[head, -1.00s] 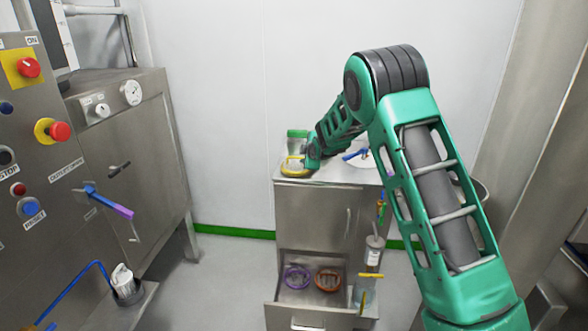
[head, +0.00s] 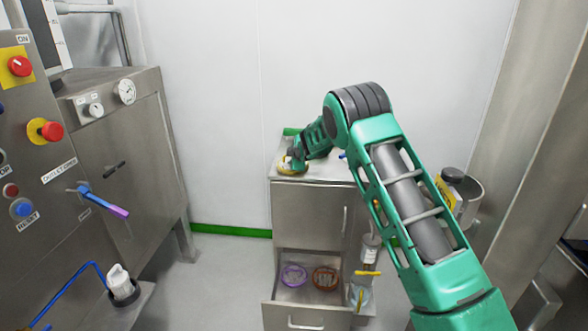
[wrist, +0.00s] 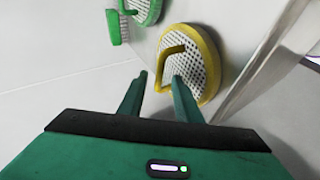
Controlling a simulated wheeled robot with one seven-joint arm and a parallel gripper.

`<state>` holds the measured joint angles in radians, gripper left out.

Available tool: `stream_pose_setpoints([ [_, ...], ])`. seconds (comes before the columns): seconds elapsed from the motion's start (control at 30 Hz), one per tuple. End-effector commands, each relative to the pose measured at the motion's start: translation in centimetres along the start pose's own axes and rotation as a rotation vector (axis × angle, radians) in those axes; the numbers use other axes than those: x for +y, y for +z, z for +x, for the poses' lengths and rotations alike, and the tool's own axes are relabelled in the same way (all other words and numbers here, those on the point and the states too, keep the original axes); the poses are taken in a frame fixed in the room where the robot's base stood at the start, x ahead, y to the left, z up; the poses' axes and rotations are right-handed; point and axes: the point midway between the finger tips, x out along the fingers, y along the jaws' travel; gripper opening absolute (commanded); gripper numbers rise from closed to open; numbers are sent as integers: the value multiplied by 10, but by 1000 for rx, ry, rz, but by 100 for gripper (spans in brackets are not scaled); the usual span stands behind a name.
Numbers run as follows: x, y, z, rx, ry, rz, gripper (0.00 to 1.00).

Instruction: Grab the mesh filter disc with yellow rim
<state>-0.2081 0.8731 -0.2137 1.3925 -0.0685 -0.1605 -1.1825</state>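The mesh filter disc with yellow rim (wrist: 207,72) has a white perforated face and a yellow handle bar, and fills the upper middle of the wrist view. In the head view the yellow-rimmed disc (head: 284,169) lies on the cabinet top at its left end, partly hidden by my gripper (head: 297,161). My gripper (wrist: 160,85) is open in the wrist view, its two green fingers apart and pointing at the disc's near side. The right fingertip overlaps the disc's lower edge in the picture; I cannot tell whether it touches. Nothing shows held between the fingers.
A green-rimmed mesh disc (wrist: 146,9) and a green brush (wrist: 118,27) are just beyond the yellow one. Below, an open drawer holds a purple ring (head: 293,275) and an orange-brown ring (head: 325,278). The steel machine (head: 125,150) stands left; floor lies between.

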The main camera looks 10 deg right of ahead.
Motion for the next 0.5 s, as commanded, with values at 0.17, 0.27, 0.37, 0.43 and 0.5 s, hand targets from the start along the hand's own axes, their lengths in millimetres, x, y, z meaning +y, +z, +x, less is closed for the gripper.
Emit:
stream_pose_setpoints([
  [0.17, 0, 0, 0, 0, 0, 0, 29],
  [0.27, 0, 0, 0, 0, 0, 0, 5],
  [0.37, 0, 0, 0, 0, -1, 0, 0],
  [0.43, 0, 0, 0, 0, 0, 0, 0],
  [0.5, 0, 0, 0, 0, -1, 0, 0],
])
